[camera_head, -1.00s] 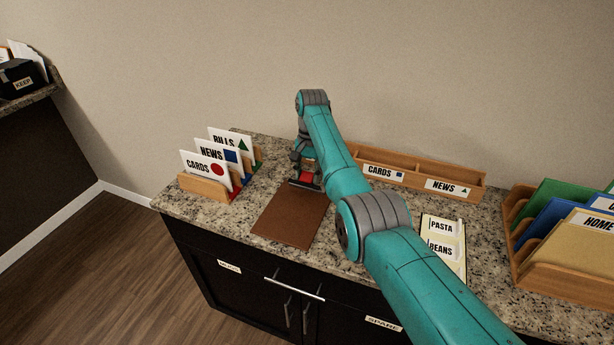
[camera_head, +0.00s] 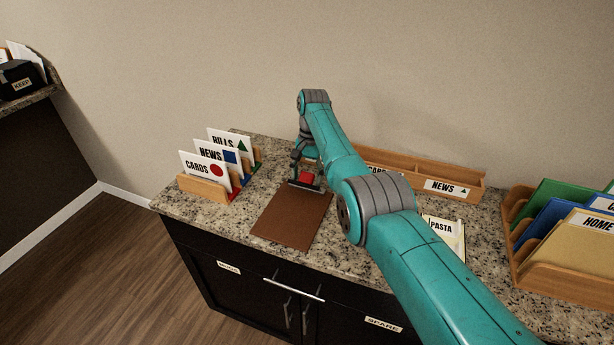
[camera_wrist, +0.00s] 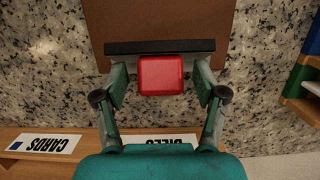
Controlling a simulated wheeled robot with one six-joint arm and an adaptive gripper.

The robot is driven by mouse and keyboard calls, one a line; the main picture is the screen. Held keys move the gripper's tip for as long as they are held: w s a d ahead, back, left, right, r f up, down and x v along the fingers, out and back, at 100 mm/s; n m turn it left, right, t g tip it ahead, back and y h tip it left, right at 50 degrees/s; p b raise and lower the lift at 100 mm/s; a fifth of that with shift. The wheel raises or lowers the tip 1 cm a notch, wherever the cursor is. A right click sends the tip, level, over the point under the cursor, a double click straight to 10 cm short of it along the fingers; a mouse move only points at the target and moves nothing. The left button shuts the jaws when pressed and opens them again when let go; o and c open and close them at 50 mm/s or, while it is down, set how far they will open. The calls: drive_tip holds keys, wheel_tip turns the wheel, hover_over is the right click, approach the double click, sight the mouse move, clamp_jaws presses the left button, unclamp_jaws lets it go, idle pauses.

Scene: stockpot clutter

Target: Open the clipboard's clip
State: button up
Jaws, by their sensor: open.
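The brown clipboard (camera_head: 290,218) lies flat on the granite counter, and its board also shows at the top of the wrist view (camera_wrist: 168,20). Its clip has a dark bar (camera_wrist: 160,47) across the board's end and a red tab (camera_wrist: 161,75). The red tab also shows in the head view (camera_head: 306,178). My gripper (camera_wrist: 161,86) is open, with one finger on each side of the red tab and gaps between them. The fingertips are close to the dark bar; I cannot tell whether they touch it.
A card rack (camera_head: 205,187) labelled CARDS, NEWS and BILLS stands left of the clipboard. A wooden tray (camera_head: 420,167) runs along the wall to the right. A PASTA card (camera_head: 443,228) and a folder holder (camera_head: 530,262) are farther right, partly behind my arm.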

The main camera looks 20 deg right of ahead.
sight(309, 173)
drive_tip(key=shift+w+d+r, duration=0.15)
drive_tip(key=shift+w+r, duration=0.05)
drive_tip(key=shift+r, duration=1.05)
drive_tip(key=shift+w+d+r, duration=0.1)
drive_tip(key=shift+w+r, duration=0.1)
drive_tip(key=shift+r, duration=1)
drive_tip(key=shift+w+d+r, duration=0.15)
drive_tip(key=shift+w+r, duration=0.05)
drive_tip(key=shift+r, duration=1.05)
